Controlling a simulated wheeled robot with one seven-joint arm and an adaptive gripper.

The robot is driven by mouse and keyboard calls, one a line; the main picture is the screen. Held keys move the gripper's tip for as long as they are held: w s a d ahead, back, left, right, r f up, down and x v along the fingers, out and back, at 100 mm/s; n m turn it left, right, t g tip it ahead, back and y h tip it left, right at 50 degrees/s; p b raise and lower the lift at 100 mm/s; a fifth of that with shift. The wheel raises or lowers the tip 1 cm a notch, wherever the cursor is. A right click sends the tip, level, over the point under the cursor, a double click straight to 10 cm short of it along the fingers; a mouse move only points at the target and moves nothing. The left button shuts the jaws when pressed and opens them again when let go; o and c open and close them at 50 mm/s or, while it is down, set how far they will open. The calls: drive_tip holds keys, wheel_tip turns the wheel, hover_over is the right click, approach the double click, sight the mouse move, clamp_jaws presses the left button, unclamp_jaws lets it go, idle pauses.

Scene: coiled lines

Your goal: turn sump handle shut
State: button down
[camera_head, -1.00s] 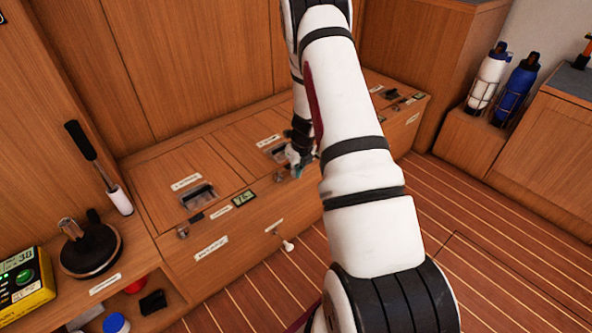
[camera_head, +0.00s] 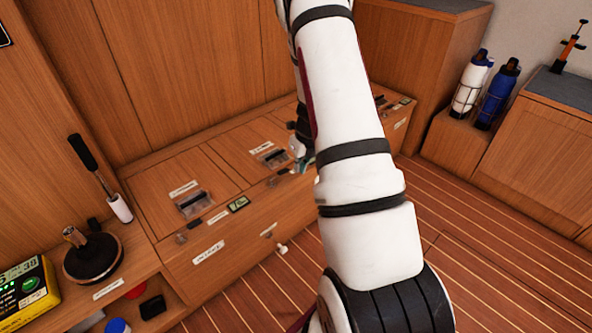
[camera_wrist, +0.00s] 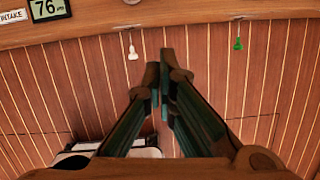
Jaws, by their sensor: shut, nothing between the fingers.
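My gripper (camera_head: 304,163) is low at the front edge of the wooden locker (camera_head: 215,275), largely hidden behind my arm in the head view. In the wrist view its two fingers (camera_wrist: 162,72) are together and empty, pointing at the wood-strip floor. A small white handle (camera_wrist: 132,50) hangs to the left of the fingertips, and a green one (camera_wrist: 238,42) to the right; both are apart from the fingers. The white handle also shows in the head view (camera_head: 282,249). No readable label tells which handle is the sump one.
The locker top has recessed latches (camera_head: 194,204) and a small display (camera_head: 238,204) beside an "INTAKE" label (camera_wrist: 12,16). A black-and-white pole (camera_head: 100,178), a round dark pot (camera_head: 92,260) and a yellow meter (camera_head: 28,290) stand at left. White and blue bottles (camera_head: 497,95) are at right. Floor is clear.

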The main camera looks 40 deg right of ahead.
sight(279, 174)
drive_tip(key=shift+w+d+f+b, duration=0.25)
drive_tip(key=shift+w+f+b, duration=0.95)
drive_tip(key=shift+f, duration=0.45)
drive_tip(key=shift+w+d+f+b, duration=0.2)
drive_tip(key=shift+w+f+b, duration=0.75)
drive_tip(key=shift+f+b, duration=0.55)
drive_tip(key=shift+w+d+f+b, duration=0.25)
drive_tip(key=shift+w+f+b, duration=0.9)
drive_tip(key=shift+f, duration=0.6)
drive_tip(key=shift+s, duration=0.1)
drive_tip(key=shift+w+d+r+n+p, duration=0.1)
drive_tip(key=shift+w+d+n+p, duration=0.1)
drive_tip(key=shift+w+n+p, duration=0.5)
drive_tip(key=shift+a, duration=0.15)
